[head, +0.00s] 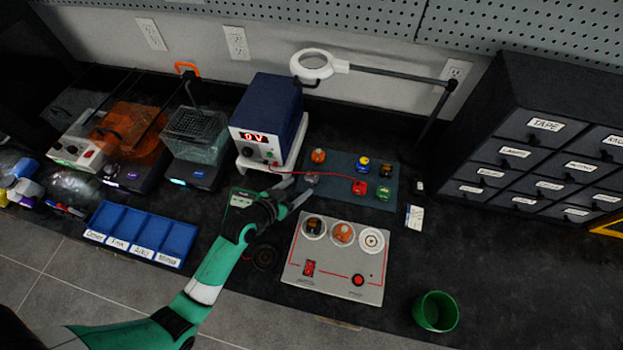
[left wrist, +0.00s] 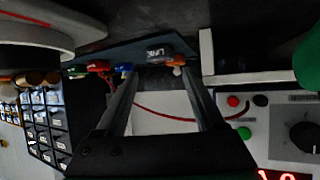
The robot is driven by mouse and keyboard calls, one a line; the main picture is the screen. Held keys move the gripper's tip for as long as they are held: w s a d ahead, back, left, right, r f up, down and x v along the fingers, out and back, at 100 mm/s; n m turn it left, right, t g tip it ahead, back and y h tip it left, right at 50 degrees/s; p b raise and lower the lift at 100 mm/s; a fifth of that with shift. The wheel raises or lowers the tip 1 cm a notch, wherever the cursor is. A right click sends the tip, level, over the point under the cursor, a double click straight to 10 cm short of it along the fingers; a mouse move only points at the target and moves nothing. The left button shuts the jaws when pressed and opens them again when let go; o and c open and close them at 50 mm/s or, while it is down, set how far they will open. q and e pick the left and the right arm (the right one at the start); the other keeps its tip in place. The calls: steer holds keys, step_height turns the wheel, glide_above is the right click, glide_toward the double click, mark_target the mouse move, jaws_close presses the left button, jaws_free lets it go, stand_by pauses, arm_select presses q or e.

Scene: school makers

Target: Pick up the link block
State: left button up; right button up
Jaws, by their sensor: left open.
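The link block (left wrist: 158,51), grey with a "LINK" label, lies on the blue-grey mat in the left wrist view, just beyond the tips of my left gripper (left wrist: 158,72). An orange block (left wrist: 180,62) shows close beside it. In the head view my left gripper (head: 297,189) reaches over the mat's left edge, and a small grey block (head: 312,178), apparently the link block, sits at its fingertips, partly hidden. The gripper is open with nothing clearly held. My right gripper is in neither view.
The mat (head: 340,166) also holds orange (head: 318,156), blue (head: 362,164), red (head: 359,187) and green (head: 383,193) blocks. The blue power supply (head: 268,110) stands behind my gripper, a red wire crossing nearby. The white panel (head: 335,262) lies in front.

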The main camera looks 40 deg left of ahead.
mark_target(312, 177)
arm_select(q)
steer(key=shift+x, duration=1)
steer(key=shift+w+a+f+b, duration=0.1)
steer(key=shift+w+f+b, duration=0.15)
steer(key=shift+b, duration=0.15)
steer(key=b+x, duration=0.2)
steer(key=x, duration=0.2)
steer(key=shift+w, duration=0.3)
steer(key=shift+r, duration=0.1)
steer(key=c, duration=1.1)
steer(key=shift+r, duration=0.1)
